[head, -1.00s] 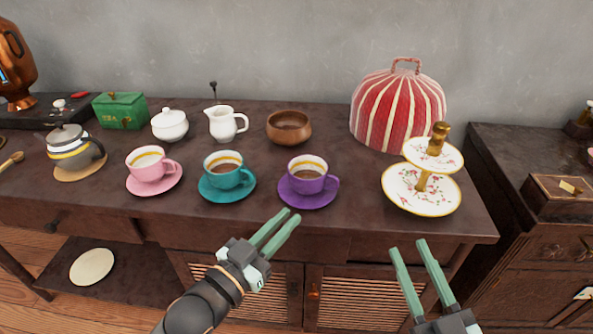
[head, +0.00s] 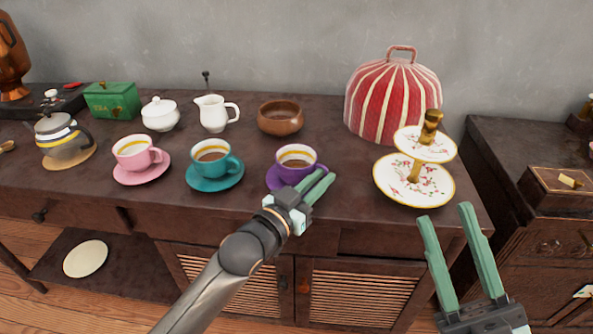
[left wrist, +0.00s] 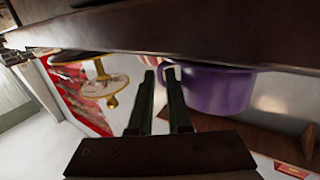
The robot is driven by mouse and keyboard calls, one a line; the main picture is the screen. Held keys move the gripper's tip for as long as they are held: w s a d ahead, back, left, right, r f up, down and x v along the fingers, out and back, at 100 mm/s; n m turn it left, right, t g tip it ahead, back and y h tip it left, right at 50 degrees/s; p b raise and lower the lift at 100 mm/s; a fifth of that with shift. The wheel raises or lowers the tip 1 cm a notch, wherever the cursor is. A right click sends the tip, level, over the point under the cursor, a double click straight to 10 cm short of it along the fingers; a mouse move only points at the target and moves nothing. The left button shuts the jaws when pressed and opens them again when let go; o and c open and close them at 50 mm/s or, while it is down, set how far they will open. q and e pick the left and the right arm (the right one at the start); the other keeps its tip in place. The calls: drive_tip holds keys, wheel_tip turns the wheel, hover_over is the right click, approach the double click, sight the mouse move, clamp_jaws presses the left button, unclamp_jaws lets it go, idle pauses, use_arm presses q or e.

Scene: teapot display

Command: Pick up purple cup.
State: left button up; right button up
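The purple cup (head: 292,173) stands on a purple saucer (head: 272,181) near the front edge of the sideboard, with brown drink inside. Its handle side is to the right, partly hidden by my left fingers. My left gripper (head: 326,174) is open at the cup's front right, fingertips close to the handle. In the left wrist view the cup (left wrist: 218,90) fills the area right of my left fingers (left wrist: 159,73), which stand apart. I cannot tell whether the handle lies between them. My right gripper (head: 445,212) is open and empty in front of the sideboard's right end.
A teal cup (head: 212,168) stands left of the purple one, and a pink cup (head: 132,155) further left. A tiered plate stand (head: 405,185) stands to the right. A wooden bowl (head: 280,118) and a red striped cover (head: 392,100) are behind. The sideboard's front edge runs below my left gripper.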

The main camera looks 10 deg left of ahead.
use_arm(q)
drive_tip(key=shift+x, duration=1.3)
drive_tip(key=shift+c, duration=0.2)
clamp_jaws()
